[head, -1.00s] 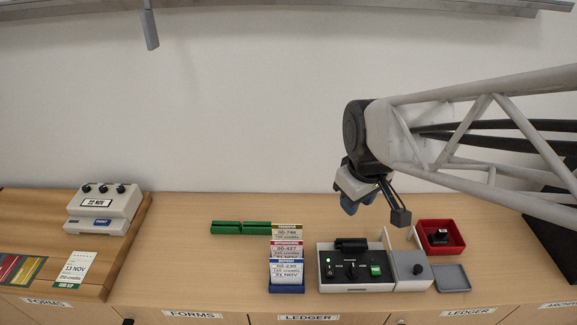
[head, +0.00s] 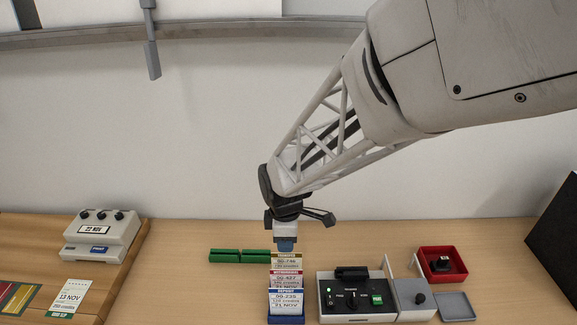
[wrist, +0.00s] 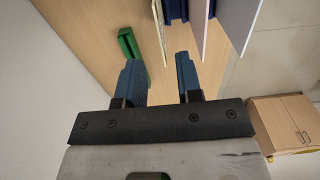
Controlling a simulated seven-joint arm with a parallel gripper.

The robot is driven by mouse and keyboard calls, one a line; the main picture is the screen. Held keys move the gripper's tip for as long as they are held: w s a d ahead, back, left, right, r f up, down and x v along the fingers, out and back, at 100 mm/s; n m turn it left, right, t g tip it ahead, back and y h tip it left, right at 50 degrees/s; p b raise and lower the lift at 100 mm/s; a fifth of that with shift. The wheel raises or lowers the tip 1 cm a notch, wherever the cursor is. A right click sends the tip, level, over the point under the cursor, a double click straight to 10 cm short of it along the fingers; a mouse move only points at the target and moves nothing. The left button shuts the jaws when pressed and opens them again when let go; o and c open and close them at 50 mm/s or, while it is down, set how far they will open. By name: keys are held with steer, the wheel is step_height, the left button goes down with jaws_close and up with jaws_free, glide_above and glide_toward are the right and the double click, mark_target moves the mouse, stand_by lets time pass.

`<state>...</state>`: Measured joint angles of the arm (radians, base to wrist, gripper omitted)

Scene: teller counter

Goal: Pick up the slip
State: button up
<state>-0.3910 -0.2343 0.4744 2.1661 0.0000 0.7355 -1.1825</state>
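Three upright printed slips stand one behind another in a blue rack (head: 287,320) in the head view. The front slip (head: 286,301) has a blue header, the middle slip (head: 286,278) a red one and the back slip (head: 286,259) an olive one. Another slip (head: 68,297), dated 13 NOV, lies on the left board. My gripper (head: 286,246) is just above and behind the rack. In the wrist view my gripper (wrist: 158,65) is open, its two blue fingers apart with nothing between them. Slip edges (wrist: 205,22) show just beyond the fingertips.
A date machine (head: 100,235) sits at far left.

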mark_target(287, 258)
steer(key=shift+f, duration=1.3)
steer(key=shift+d+f, duration=0.1)
steer(key=shift+f, duration=2.5)
jaws_close()
